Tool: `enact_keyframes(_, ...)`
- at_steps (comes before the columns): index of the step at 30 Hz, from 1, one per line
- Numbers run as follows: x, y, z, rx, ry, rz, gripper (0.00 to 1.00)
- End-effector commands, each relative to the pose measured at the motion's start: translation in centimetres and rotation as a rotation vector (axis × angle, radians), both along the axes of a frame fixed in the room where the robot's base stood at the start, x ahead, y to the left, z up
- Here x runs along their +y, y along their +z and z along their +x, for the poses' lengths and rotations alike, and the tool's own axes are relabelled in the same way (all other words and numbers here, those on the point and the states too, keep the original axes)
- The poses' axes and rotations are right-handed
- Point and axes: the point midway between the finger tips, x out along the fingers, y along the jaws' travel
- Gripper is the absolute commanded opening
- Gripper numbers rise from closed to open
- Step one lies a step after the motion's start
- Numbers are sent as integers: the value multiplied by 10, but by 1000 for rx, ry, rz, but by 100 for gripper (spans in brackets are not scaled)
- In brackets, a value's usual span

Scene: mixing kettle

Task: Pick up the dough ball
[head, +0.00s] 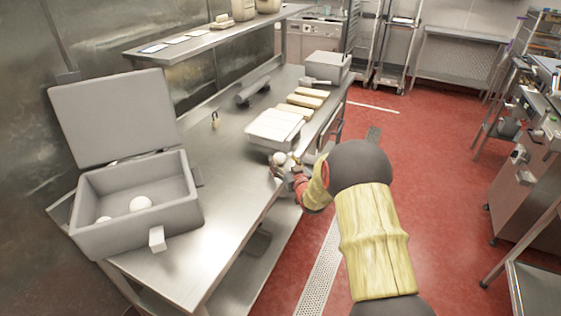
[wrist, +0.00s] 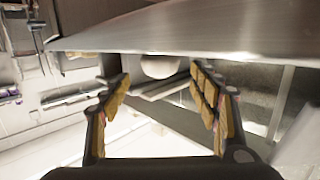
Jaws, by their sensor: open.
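A pale dough ball (head: 279,157) shows at my gripper (head: 286,170), by the table's front edge in the head view. In the wrist view a white rounded shape, which looks like this ball (wrist: 160,66), lies between and just beyond the fingertips of my open gripper (wrist: 160,76). A steel surface cuts off its upper part there. I cannot tell whether the fingers touch it. Two more pale balls sit in the open grey box (head: 191,221) at left: one clear ball (head: 141,204) and one partly hidden ball (head: 104,220).
The steel table (head: 225,175) is bare between the box and my gripper. A white tray (head: 271,131), wooden-looking blocks (head: 305,97) and a grey lidded box (head: 327,68) stand farther back. A shelf (head: 190,43) runs above.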

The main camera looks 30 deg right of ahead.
Motion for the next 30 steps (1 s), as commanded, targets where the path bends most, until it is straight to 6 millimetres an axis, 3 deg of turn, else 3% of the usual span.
enact_keyframes(6, -4, -7, 27, 1, 0, 0, 61)
enact_keyframes(15, -4, -6, 31, 2, 0, 0, 61)
enact_keyframes(30, -4, -6, 31, 2, 0, 0, 33)
